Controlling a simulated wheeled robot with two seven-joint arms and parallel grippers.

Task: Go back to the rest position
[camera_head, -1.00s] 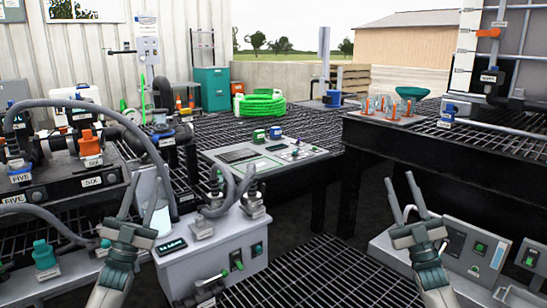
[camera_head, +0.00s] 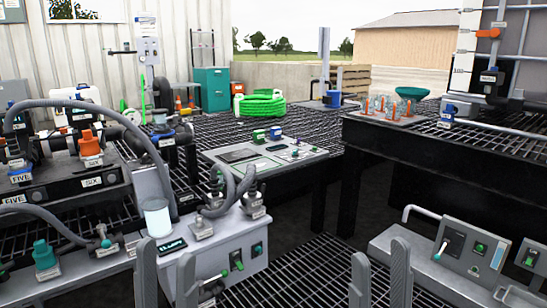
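My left gripper (camera_head: 166,252) shows at the bottom edge, left of centre, as two grey upright fingers with a gap between them. It is open and empty, in front of the grey control box (camera_head: 215,250). My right gripper (camera_head: 380,252) shows at the bottom edge, right of centre, also as two grey fingers apart. It is open and empty, over the dark grating and beside the right grey panel box (camera_head: 470,248). The wrists and arms are out of the picture.
A white cylinder (camera_head: 156,217) stands by the control box. Grey hoses (camera_head: 150,150) arch at the left, near a manifold labelled FIVE and SIX (camera_head: 75,188). A sloped panel (camera_head: 265,158), a green coiled hose (camera_head: 260,105) and a teal bowl (camera_head: 412,93) are further back. Open grating (camera_head: 310,275) lies between the grippers.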

